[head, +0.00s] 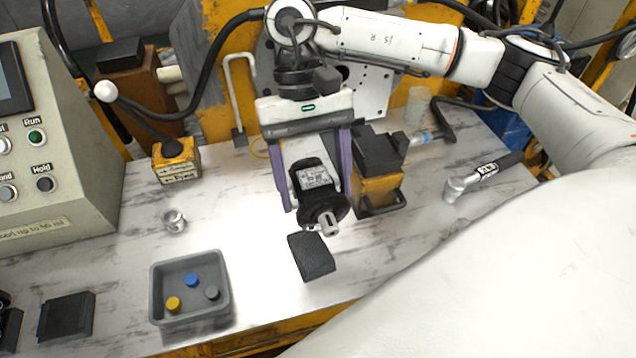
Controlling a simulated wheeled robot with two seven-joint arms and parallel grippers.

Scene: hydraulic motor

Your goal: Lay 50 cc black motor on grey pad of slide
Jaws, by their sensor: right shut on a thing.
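My right gripper (323,200) hangs over the middle of the bench, its purple-edged fingers pointing down. It is shut on the black motor (315,177), which has a pale label and a metal shaft at its lower end. The motor is tilted, with the shaft toward the front. A dark grey, pad-like block (311,257) lies just below the shaft in the picture. I cannot tell if it is the slide's pad, or how high the motor is above it. No slide shows clearly. My left gripper is not in view.
A grey bin (190,318) with coloured caps, a small metal cup (173,220) and a dark block (66,317) are at left. A control box (50,150) stands far left. A yellow-black fixture (379,170) is close right of the gripper. A hand tool (482,175) lies farther right.

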